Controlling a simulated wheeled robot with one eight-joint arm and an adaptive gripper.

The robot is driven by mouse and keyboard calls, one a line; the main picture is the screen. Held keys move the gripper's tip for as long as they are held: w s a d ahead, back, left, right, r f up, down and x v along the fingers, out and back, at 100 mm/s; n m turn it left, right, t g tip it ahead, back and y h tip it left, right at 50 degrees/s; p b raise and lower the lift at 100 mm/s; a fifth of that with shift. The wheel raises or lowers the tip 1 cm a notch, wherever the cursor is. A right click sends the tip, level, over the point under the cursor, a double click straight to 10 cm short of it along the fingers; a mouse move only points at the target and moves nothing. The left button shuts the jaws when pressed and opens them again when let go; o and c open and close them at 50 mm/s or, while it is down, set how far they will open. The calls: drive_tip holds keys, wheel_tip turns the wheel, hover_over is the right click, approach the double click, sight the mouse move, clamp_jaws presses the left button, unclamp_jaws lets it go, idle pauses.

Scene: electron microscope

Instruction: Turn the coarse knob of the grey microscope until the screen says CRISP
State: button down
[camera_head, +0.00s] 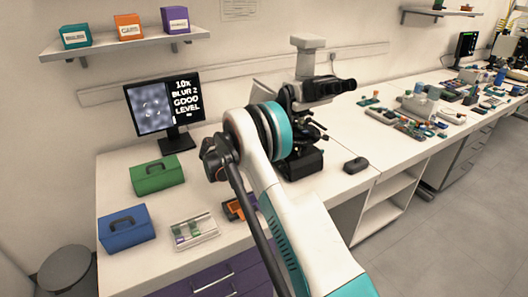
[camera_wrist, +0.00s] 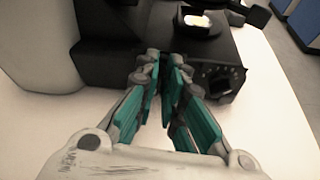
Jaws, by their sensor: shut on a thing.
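The microscope (camera_head: 318,88) stands on the bench behind my arm, with a grey top, dark eyepieces and a dark base. Its dark base (camera_wrist: 110,65) fills the upper part of the wrist view, with a lit stage spot (camera_wrist: 197,20) above. My gripper (camera_wrist: 164,78) reaches to the base side with its teal-padded fingers close together, shut on what looks like the coarse knob. The knob itself is mostly hidden by the fingertips. My arm hides the gripper in the head view.
A green case (camera_head: 157,176), a blue case (camera_head: 126,228), a slide tray (camera_head: 194,232) and an orange tray (camera_head: 235,210) lie on the left bench. A dark mouse-like object (camera_head: 356,165) lies right of the microscope. A dark dial (camera_wrist: 218,76) sits right of the fingers.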

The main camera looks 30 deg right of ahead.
drive_tip(key=m+t, duration=0.1)
drive_tip(key=s+m+t, duration=0.1)
drive_tip(key=m+b, duration=0.1)
drive_tip(key=m, duration=0.1)
drive_tip(key=shift+s+f+t, duration=0.15)
drive_tip(key=shift+f+t, duration=0.15)
drive_tip(key=shift+t, duration=0.1)
idle(0.5)
drive_tip(key=c, duration=1.7)
unclamp_jaws()
drive_tip(key=v, duration=1.2)
drive_tip(key=shift+f, duration=0.2)
